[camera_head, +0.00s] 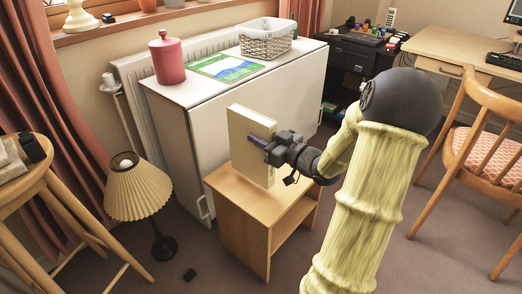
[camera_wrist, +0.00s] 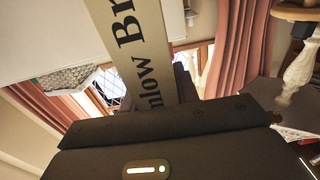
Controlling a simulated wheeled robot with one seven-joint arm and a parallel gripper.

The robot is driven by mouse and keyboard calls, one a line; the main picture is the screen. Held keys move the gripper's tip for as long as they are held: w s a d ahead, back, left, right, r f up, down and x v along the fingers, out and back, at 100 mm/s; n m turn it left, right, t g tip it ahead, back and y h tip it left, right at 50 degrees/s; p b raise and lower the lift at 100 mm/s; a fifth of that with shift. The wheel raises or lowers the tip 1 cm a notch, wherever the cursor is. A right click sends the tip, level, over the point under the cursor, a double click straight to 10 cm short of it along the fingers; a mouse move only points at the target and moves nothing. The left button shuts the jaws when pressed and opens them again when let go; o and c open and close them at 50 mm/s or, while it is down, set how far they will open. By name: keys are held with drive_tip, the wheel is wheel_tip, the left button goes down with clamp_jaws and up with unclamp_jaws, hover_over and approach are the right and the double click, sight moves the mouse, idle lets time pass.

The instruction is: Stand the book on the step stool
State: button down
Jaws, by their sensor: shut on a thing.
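The book (camera_head: 245,135) is cream-coloured and upright over the top of the wooden step stool (camera_head: 238,204). My gripper (camera_head: 272,149) is shut on the book from the right side. Its lower edge is at or very close to the stool's top; I cannot tell whether it touches. In the wrist view, the book's spine (camera_wrist: 138,45) shows large dark lettering and runs up from the dark gripper body. The fingertips are mostly hidden there.
A white cabinet (camera_head: 250,105) stands right behind the stool, bearing a red canister (camera_head: 166,60), a green-blue magazine (camera_head: 226,67) and a basket (camera_head: 266,40). A pleated lamp (camera_head: 138,190) stands left on the floor. A wooden chair (camera_head: 490,150) is at the right.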

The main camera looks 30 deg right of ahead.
sight(247, 159)
drive_tip(key=shift+r, duration=0.1)
wheel_tip(247, 159, down, 4)
drive_tip(key=shift+s+r+b, duration=0.1)
drive_tip(key=shift+r+b, duration=0.05)
drive_tip(key=shift+b, duration=1.05)
drive_tip(key=c, duration=1)
unclamp_jaws()
drive_tip(key=shift+f, duration=0.2)
drive_tip(key=shift+c, duration=0.2)
